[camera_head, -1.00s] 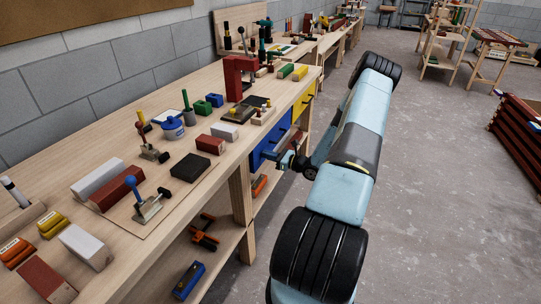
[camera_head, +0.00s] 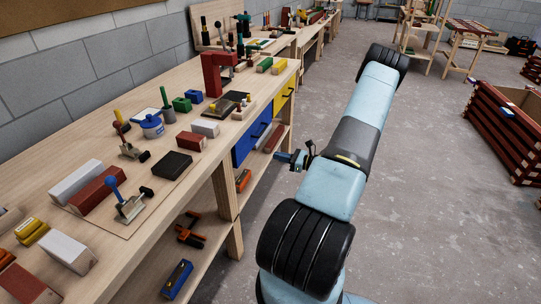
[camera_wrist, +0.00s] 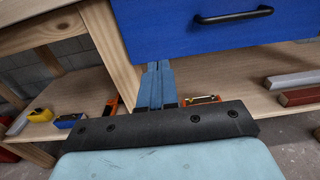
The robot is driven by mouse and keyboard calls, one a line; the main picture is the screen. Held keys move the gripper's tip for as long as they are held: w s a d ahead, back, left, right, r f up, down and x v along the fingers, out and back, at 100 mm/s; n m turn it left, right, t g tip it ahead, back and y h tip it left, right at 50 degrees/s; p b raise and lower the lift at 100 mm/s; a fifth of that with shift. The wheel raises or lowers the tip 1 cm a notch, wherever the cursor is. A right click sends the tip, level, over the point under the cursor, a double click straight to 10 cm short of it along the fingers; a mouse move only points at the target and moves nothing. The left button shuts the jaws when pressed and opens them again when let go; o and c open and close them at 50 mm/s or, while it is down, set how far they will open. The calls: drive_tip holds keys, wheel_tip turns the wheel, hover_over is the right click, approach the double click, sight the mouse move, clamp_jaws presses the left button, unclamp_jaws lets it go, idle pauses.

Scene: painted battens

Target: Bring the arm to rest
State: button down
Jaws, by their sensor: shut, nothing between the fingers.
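My arm stretches away from the head camera along the bench's front side, over the floor. My gripper (camera_head: 281,157) shows at the arm's left, below the blue drawer's height and beside the bench. In the wrist view the two blue fingers (camera_wrist: 155,84) lie together, shut and empty. They point towards the space under the blue drawer (camera_wrist: 215,30). The fingertips' distance from the bench is hard to tell. The blue drawer also shows in the head view (camera_head: 249,143) and looks closed.
The wooden bench (camera_head: 150,225) runs along the left, with clamps, blocks and tools on top. Its lower shelf (camera_wrist: 75,95) holds a blue box (camera_head: 177,279) and orange-handled tools. A yellow drawer (camera_head: 284,96) is farther along.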

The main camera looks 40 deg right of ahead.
drive_tip(key=shift+s+d, duration=0.1)
drive_tip(key=shift+s, duration=0.15)
drive_tip(key=s+a+r+n+g, duration=0.3)
drive_tip(key=a+r+n+g, duration=1.25)
drive_tip(key=a+r, duration=0.9)
drive_tip(key=s+a+r+n+t+h, duration=0.3)
drive_tip(key=s+r+n, duration=0.4)
drive_tip(key=s+r, duration=0.3)
drive_tip(key=s+a+r+n+t+h, duration=0.3)
drive_tip(key=s+r+n+h, duration=0.3)
drive_tip(key=s+r, duration=0.3)
drive_tip(key=shift+s+a+r+n+h, duration=0.4)
drive_tip(key=shift+s+a, duration=0.45)
drive_tip(key=shift+s, duration=0.3)
